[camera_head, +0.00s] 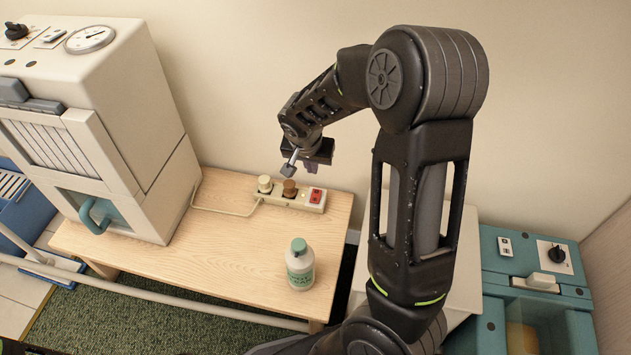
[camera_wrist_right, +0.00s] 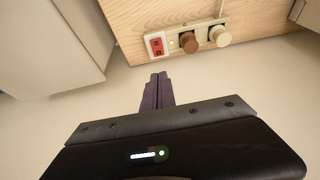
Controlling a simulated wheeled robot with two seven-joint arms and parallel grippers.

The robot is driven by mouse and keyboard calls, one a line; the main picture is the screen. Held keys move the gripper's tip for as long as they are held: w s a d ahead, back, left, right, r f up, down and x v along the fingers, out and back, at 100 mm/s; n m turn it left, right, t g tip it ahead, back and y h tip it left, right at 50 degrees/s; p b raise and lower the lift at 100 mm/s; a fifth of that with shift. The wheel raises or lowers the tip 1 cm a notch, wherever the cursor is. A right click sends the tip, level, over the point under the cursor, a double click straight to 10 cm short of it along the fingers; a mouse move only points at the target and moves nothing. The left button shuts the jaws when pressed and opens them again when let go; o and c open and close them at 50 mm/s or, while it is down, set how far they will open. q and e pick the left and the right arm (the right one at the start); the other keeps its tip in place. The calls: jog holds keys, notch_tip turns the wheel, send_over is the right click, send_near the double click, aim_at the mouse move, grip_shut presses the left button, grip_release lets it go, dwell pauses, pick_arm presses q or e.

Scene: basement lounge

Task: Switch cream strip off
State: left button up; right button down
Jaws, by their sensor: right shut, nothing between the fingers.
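The cream power strip (camera_head: 281,196) lies along the back of the wooden table (camera_head: 231,268). A red rocker switch (camera_head: 315,196) is at its right end, with a small pale dot beside it. A brown plug (camera_head: 290,188) and a cream plug (camera_head: 265,184) sit in it. My right gripper (camera_head: 312,168) is shut and empty, above and behind the strip near the wall. In the wrist view its dark fingers (camera_wrist_right: 156,92) point toward the strip (camera_wrist_right: 200,37), a gap short of the red switch (camera_wrist_right: 156,44). My left gripper is not in view.
A white-and-green bottle (camera_head: 300,265) stands near the table's front edge. A large cream machine (camera_head: 100,125) fills the left side, with a cord (camera_head: 225,212) running to the strip. A teal unit (camera_head: 525,260) stands at right. The table between machine and bottle is clear.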

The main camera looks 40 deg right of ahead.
aim_at(316, 192)
jog(key=b+x, duration=0.1)
jog(key=x, duration=0.3)
jog(key=b+x, duration=0.2)
jog(key=x, duration=0.3)
jog(key=b+x, duration=0.1)
jog(key=x, duration=0.4)
jog(key=shift+s+a+f, duration=0.15)
jog(key=shift+s+a, duration=0.1)
jog(key=shift+a, duration=0.15)
jog(key=shift+f+b, duration=0.3)
jog(key=shift+b, duration=0.3)
jog(key=shift+r, duration=0.15)
